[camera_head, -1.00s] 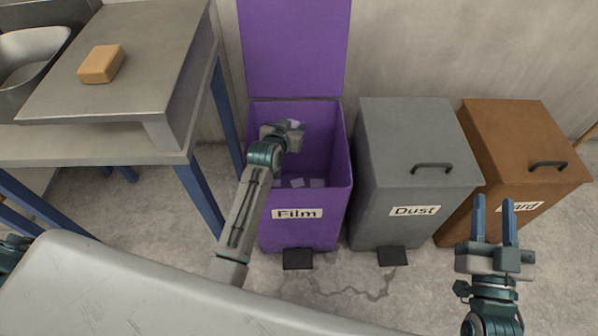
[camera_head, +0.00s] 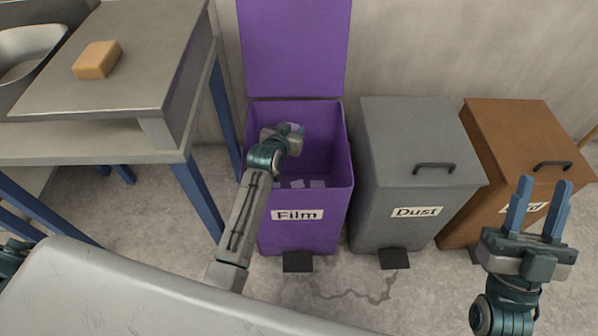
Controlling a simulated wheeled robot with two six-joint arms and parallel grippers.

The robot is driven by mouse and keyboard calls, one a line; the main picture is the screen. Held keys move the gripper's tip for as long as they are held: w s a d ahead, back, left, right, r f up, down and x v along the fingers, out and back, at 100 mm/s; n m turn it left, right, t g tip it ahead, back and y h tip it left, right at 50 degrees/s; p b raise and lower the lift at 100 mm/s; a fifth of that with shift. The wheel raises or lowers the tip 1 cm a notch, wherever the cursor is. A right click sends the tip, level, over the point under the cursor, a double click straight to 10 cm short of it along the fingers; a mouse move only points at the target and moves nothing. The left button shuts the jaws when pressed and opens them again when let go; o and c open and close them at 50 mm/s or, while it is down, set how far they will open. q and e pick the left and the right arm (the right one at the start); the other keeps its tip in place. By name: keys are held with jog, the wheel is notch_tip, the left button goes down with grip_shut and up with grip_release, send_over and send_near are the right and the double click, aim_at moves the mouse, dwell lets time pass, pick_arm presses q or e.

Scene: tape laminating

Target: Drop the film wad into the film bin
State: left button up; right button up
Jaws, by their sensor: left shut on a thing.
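The film bin (camera_head: 338,215) is purple, labelled "Film", and stands with its lid (camera_head: 294,45) up against the wall. Pale scraps lie on its floor. My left gripper (camera_head: 292,129) is inside the bin's mouth, near its back left. It is shut on the film wad (camera_head: 294,127), a small pale lilac piece that shows just past the jaws and is mostly hidden by them. My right gripper (camera_head: 538,192) is open and empty, at the right in front of the brown bin.
A grey "Dust" bin (camera_head: 412,135) and a brown bin (camera_head: 520,128) stand to the right, lids shut. A steel table (camera_head: 150,60) with an orange block (camera_head: 97,60) and a metal bowl (camera_head: 25,50) is at the left. A grey surface (camera_head: 110,300) crosses the front.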

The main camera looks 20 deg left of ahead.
pick_arm(q)
jog(key=o, duration=1)
